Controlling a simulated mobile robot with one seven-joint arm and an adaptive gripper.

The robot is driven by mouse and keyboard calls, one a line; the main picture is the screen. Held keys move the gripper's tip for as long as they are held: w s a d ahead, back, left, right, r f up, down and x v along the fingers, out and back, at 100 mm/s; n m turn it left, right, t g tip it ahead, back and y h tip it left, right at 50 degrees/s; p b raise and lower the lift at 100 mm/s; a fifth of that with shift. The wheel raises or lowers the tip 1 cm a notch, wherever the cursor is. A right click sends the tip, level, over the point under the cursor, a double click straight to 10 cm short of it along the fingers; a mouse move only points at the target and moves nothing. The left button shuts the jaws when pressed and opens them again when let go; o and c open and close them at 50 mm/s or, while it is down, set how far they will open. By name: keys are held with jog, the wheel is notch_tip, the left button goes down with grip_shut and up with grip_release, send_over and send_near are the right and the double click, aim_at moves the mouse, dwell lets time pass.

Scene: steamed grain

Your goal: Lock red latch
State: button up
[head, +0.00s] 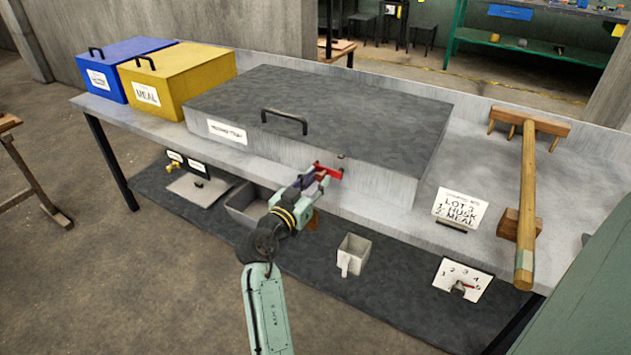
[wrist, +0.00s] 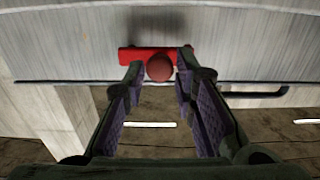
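The red latch (head: 328,171) sits on the front face of a large grey lidded box, near its lower edge. In the wrist view the latch (wrist: 129,56) is a flat red bar lying roughly level, with a round red knob (wrist: 160,68) on it. My gripper (head: 316,176) is in front of the latch. In the wrist view my gripper (wrist: 160,70) is open, with one purple-padded finger on each side of the knob. The knob is between or just beyond the fingertips; I cannot tell whether either finger touches it.
The grey box (head: 390,110) has a black lid handle (head: 284,120). A blue box (head: 115,65) and a yellow box (head: 185,78) stand at the left. A wooden T-shaped tool (head: 528,190) lies at the right. A small scoop (head: 353,254) is on the shelf below.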

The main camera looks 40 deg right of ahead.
aim_at(323, 176)
grip_shut()
dwell(0.3)
